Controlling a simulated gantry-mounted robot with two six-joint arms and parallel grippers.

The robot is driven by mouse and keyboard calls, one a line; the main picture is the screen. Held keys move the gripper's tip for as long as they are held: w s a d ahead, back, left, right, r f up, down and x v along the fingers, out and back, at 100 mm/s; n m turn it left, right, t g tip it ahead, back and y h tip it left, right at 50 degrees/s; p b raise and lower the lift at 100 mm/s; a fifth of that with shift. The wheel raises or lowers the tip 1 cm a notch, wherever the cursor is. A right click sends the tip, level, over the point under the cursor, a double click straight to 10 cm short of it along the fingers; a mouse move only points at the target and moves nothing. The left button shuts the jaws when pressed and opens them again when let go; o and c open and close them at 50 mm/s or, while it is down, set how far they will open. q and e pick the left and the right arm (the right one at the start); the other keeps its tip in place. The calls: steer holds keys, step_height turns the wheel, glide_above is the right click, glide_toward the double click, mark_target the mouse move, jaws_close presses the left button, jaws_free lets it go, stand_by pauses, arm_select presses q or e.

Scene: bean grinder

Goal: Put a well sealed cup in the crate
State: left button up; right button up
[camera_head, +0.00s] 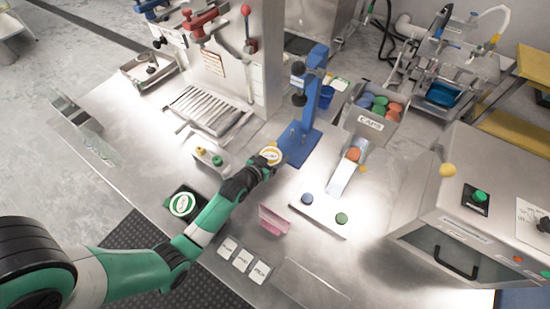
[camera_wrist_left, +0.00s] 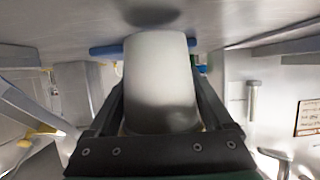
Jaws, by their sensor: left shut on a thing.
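A pale cup with a round white, yellow-rimmed top (camera_head: 270,155) is in my left gripper (camera_head: 264,165), just in front of the blue lever press. In the left wrist view the cup (camera_wrist_left: 160,80) fills the middle, with a finger on each side. How tightly its top is sealed cannot be told. A round green-and-white top (camera_head: 182,205) sits in a dark square holder to the left of my arm. I cannot make out a crate for certain. My right gripper is not in view.
The blue press (camera_head: 308,105) stands behind the cup. A bin labelled caps (camera_head: 370,124) holds several coloured caps. A steel machine (camera_head: 470,225) stands at right.

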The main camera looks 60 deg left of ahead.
arm_select(q)
steer(key=shift+f, duration=0.25)
steer(key=shift+f, duration=0.1)
steer(key=o, duration=1.3)
steer(key=shift+s+d+r+p, duration=0.15)
steer(key=shift+s+r+p, duration=0.1)
steer(key=shift+r+p, duration=0.1)
steer(key=p+v, duration=0.2)
steer(key=v, duration=0.4)
steer(key=shift+s+d, duration=0.15)
steer(key=shift+s, duration=0.25)
